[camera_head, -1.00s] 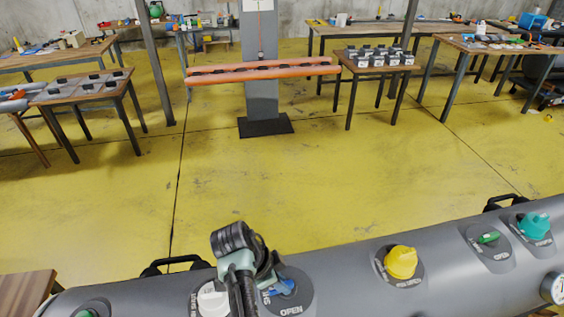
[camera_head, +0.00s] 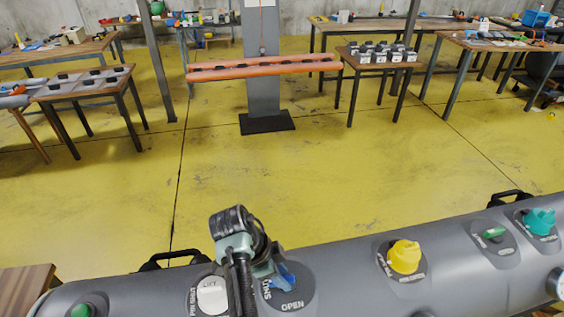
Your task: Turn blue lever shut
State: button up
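The blue lever (camera_head: 284,277) sits on a dark round plate marked OPEN and SHUT (camera_head: 293,304) on the grey inflatable tube. My gripper (camera_head: 262,272) is at the left side of the blue lever, close to it or touching it. My own wrist hides part of the lever and most of the gripper's fingers, so I cannot tell whether they are open or shut on it.
Along the grey tube (camera_head: 345,266) are a white knob (camera_head: 212,296) left of my arm, a yellow knob (camera_head: 404,257), a green lever (camera_head: 494,232), a teal knob (camera_head: 539,221) and a green knob (camera_head: 82,311). Black handles (camera_head: 176,260) rise behind.

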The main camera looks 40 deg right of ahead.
jog(key=shift+o, duration=0.6)
jog(key=v, duration=1.3)
